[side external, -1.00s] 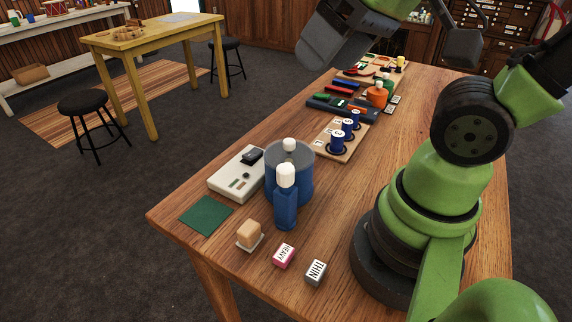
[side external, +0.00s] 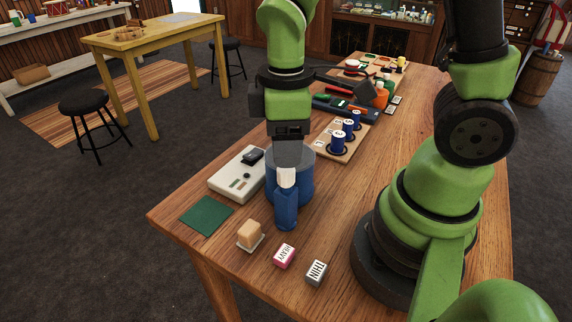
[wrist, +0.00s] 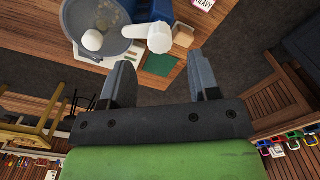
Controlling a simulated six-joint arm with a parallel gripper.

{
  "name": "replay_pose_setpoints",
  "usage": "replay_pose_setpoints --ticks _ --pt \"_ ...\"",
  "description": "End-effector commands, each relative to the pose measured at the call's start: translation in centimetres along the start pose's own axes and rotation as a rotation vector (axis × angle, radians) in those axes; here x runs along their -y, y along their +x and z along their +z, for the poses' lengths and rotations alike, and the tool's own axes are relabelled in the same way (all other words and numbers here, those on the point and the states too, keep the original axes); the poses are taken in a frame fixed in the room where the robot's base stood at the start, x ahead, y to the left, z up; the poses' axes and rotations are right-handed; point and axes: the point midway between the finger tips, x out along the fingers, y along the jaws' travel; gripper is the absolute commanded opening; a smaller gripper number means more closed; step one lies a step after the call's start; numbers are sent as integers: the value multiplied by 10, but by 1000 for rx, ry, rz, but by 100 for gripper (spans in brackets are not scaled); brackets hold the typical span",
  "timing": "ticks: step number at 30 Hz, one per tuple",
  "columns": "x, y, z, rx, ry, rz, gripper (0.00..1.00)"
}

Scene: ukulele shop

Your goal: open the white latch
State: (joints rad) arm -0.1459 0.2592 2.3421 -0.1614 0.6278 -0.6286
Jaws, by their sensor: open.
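A blue round container (side external: 300,180) stands near the table's front left corner. A blue upright piece (side external: 285,210) with a white top (side external: 287,177) stands against its near side; this white part may be the latch, but I cannot tell for sure. In the wrist view, the white part (wrist: 160,39) shows beside the container's rim (wrist: 75,22). A white ball-shaped knob (wrist: 92,40) shows within that rim; my gripper hides it in the side view. My gripper (side external: 291,155) is above the container, pointing down; its fingers are apart and empty in the wrist view (wrist: 162,78).
A white box (side external: 236,174) with a black switch is left of the container. A green mat (side external: 206,215), a tan block (side external: 249,232) and labelled blocks (side external: 284,255) lie in front. A board with blue spools (side external: 339,142) stands behind to the right.

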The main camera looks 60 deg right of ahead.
Motion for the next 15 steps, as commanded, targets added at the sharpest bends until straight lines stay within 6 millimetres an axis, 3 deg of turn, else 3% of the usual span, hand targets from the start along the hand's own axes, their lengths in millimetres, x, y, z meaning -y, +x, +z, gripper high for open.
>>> replay_pose_setpoints --ticks 6,15 --pt "0 35 1 5 2 -3 56" --pt "0 52 0 0 2 0 56"
